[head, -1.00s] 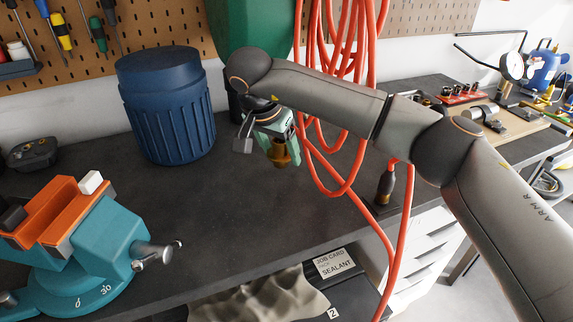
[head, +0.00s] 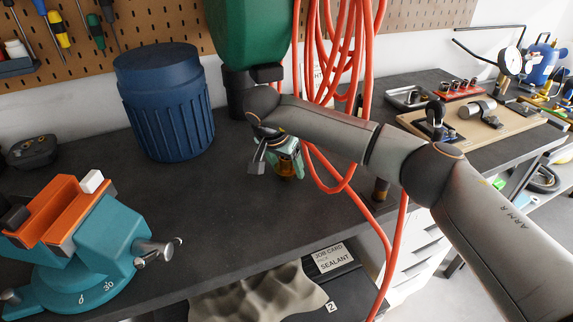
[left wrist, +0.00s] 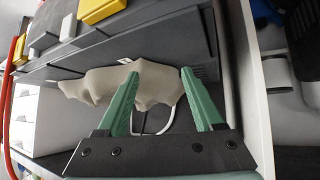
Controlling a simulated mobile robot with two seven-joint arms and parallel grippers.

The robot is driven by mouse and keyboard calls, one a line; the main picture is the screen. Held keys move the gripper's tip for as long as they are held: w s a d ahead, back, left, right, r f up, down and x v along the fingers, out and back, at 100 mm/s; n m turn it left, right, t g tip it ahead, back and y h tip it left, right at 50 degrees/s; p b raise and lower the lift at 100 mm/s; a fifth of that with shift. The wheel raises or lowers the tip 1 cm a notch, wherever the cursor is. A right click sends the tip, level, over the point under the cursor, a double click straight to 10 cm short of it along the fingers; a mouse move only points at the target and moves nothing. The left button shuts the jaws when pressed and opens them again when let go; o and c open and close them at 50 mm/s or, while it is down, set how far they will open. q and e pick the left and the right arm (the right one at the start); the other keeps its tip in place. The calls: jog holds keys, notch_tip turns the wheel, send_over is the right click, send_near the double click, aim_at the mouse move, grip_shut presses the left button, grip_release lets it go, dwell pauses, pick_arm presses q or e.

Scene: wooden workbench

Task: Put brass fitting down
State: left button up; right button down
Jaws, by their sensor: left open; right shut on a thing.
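The brass fitting (head: 286,170) is held in my right gripper (head: 289,166), just above the dark workbench top (head: 235,200). Part of the fitting is hidden by the green fingers, and I cannot tell whether its lower end touches the bench. My left gripper (left wrist: 160,98) shows only in the left wrist view. Its two green fingers are apart with nothing gripped between them, in front of a crumpled beige cloth (left wrist: 160,88).
A blue ribbed drum (head: 165,105) stands behind and left of the right gripper. A teal and orange vise (head: 90,240) is at front left. Orange hose loops (head: 335,175) hang close to the right of the gripper. The bench between vise and gripper is clear.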

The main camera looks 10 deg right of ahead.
grip_release()
pick_arm(q)
jog(key=shift+r, duration=0.1)
pick_arm(e)
jog(key=shift+r, duration=0.2)
pick_arm(q)
jog(key=shift+f, duration=0.4)
pick_arm(e)
jog(key=v, duration=1.2)
jog(key=shift+f, duration=0.1)
